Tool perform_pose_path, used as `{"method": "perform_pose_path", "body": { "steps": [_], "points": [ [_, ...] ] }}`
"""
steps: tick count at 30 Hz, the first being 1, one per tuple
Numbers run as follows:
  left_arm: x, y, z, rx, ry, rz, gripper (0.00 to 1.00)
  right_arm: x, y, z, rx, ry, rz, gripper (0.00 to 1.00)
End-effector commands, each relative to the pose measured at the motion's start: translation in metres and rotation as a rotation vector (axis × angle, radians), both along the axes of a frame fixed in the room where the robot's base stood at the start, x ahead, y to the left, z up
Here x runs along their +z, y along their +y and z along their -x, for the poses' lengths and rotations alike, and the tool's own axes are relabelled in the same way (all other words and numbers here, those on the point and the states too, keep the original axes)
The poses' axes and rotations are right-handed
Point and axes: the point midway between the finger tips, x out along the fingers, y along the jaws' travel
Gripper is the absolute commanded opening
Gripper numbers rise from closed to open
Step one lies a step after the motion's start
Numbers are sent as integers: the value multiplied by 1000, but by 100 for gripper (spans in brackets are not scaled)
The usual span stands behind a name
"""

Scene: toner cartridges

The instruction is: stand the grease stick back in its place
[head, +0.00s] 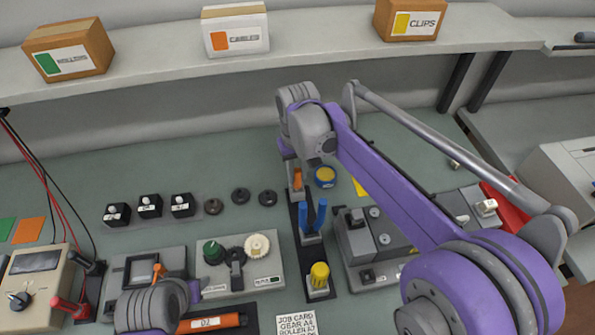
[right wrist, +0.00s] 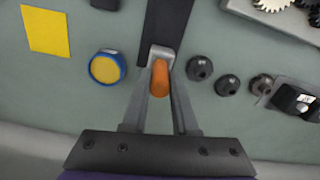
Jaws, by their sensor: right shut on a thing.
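The orange grease stick (head: 297,179) is at the far end of the black rack strip, at a small grey holder (head: 297,195). My right gripper (head: 293,172) is shut on the stick from above. In the right wrist view the orange stick (right wrist: 160,78) shows between the fingers of my right gripper (right wrist: 160,85), against the grey holder (right wrist: 161,52). I cannot tell how deep it sits in the holder. My left arm's grey wrist (head: 150,307) is at the lower left; its fingers are not clear.
On the rack strip stand blue-handled tools (head: 311,217) and a yellow-topped piece (head: 319,275). A blue-and-yellow tin (head: 325,177) is right of the stick. Dark round knobs (head: 240,195) lie left. A geared device (head: 238,262) and a grey unit (head: 357,240) flank the rack.

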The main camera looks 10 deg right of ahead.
Motion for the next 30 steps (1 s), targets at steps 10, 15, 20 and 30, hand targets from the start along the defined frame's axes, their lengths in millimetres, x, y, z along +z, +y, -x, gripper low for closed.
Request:
{"method": "perform_pose_path", "body": {
  "steps": [10, 15, 20, 30],
  "points": [
    [-9, 0, 5, -1, 10, -3, 50, -7, 0, 1, 0, 2, 0, 0],
    [-9, 0, 5, -2, 10, -3, 50, -7, 0, 1, 0, 3, 0, 36],
    [-9, 0, 5, -2, 10, -3, 50, -7, 0, 1, 0, 2, 0, 62],
    [-8, 0, 5, -3, 9, -4, 50, -5, 0, 0, 0, 1, 0, 62]
  ]
}}
